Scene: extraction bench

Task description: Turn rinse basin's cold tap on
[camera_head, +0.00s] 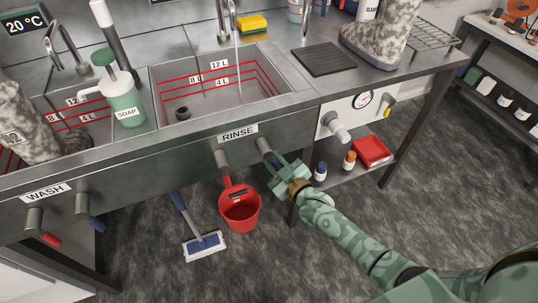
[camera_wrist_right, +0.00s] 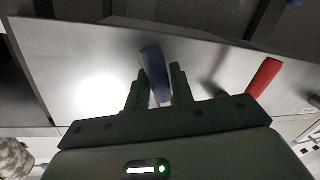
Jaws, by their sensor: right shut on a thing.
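The rinse basin (camera_head: 215,98) is the right-hand sink, with red level lines and a RINSE label on the front panel. Its cold tap (camera_head: 263,146) is the right one of two knobs below that label. The tap's blue lever (camera_wrist_right: 153,65) stands between the fingers of my right gripper (camera_wrist_right: 158,88) in the wrist view. In the head view my right gripper (camera_head: 276,166) is at this tap, shut on the lever, which it mostly hides. A thin stream of water (camera_head: 239,72) falls from the spout (camera_head: 221,18) into the rinse basin. My left gripper is out of view.
The rinse hot tap (camera_head: 222,158) with a red lever (camera_wrist_right: 265,77) is close beside. WASH taps (camera_head: 35,220) are at far left. A red bucket (camera_head: 240,213) and a mop (camera_head: 204,245) are on the floor below.

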